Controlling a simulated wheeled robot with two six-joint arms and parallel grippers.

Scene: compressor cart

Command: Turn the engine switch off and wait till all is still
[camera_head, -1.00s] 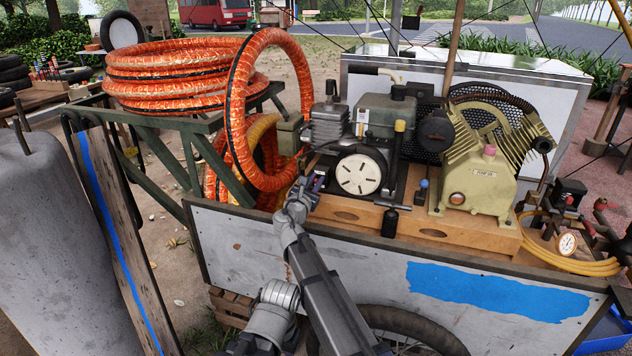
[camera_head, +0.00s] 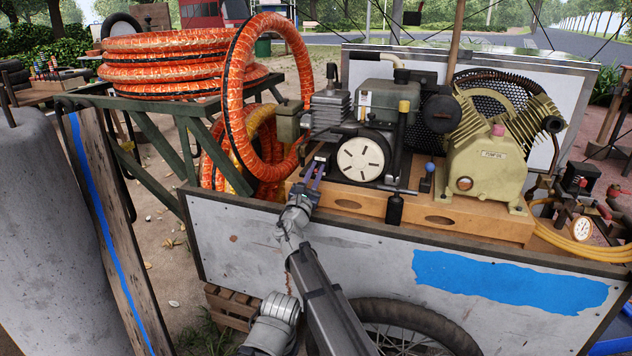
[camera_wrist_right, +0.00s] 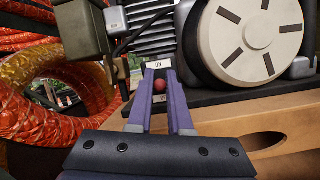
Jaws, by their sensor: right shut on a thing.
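The grey engine (camera_head: 378,103) with its round white slotted cover (camera_head: 361,160) stands on a wooden base on the cart. My right gripper (camera_head: 320,166) reaches to the engine's lower left front. In the right wrist view, its two purple fingers (camera_wrist_right: 160,76) point at a white plate marked "ON" (camera_wrist_right: 158,64). A red round knob (camera_wrist_right: 159,85), which looks like the engine switch, sits between the fingers just below the plate. The gripper is shut on this knob. The fingertips cover part of the plate's edges. My left gripper is not in view.
The cream pump (camera_head: 487,166) stands right of the engine. A black lever and a blue-topped knob (camera_head: 429,167) are between them. Orange hose coils (camera_head: 180,70) lie on a green rack at left, one loop close to the engine. The cart's grey side panel (camera_head: 350,262) is in front.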

